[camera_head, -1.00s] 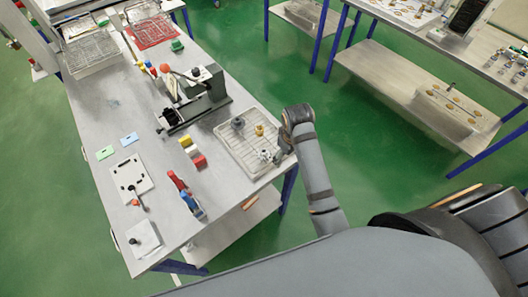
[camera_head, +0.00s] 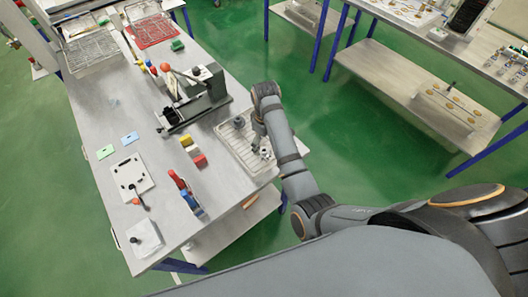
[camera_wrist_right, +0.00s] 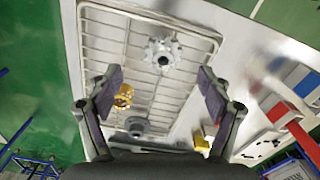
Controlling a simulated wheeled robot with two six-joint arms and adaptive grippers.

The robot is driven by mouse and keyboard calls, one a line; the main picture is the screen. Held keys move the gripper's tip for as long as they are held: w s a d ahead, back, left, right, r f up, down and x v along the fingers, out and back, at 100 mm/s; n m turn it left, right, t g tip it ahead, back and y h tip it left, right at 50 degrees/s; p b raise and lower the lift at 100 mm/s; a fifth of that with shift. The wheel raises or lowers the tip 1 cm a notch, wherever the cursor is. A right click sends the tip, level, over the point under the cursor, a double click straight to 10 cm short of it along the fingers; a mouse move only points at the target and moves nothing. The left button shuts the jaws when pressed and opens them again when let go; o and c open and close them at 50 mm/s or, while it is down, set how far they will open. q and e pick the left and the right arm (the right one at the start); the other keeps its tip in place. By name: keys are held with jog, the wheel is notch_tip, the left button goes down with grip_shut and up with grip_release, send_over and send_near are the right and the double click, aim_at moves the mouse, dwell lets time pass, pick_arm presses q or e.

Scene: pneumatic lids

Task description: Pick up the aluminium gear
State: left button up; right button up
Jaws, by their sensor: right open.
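The aluminium gear, a pale silver toothed wheel with a dark centre hole, lies in the tray in the right wrist view (camera_wrist_right: 162,53). In the head view it shows beside my gripper (camera_head: 265,153). My right gripper (camera_wrist_right: 158,84) is open and empty above the tray, its two fingers apart with the silver gear beyond their tips. A brass gear (camera_wrist_right: 124,96) is near the left finger, and a darker grey gear (camera_wrist_right: 136,126) is closer to the wrist. In the head view my right arm hides the brass gear. My left gripper is not in view.
The wire-lined white tray (camera_head: 228,134) sits at the table's right edge. A dark vise-like fixture (camera_head: 190,105), yellow and red blocks (camera_head: 199,160) and red and blue clamps (camera_head: 187,192) stand to its left.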

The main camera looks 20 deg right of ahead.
aim_at(265, 151)
jog(key=f, duration=0.1)
jog(key=f+p, duration=0.2)
jog(key=f, duration=0.1)
jog(key=shift+s+a, duration=0.1)
jog(key=shift+s, duration=0.15)
jog(key=shift+f, duration=0.55)
jog(key=c, duration=1.3)
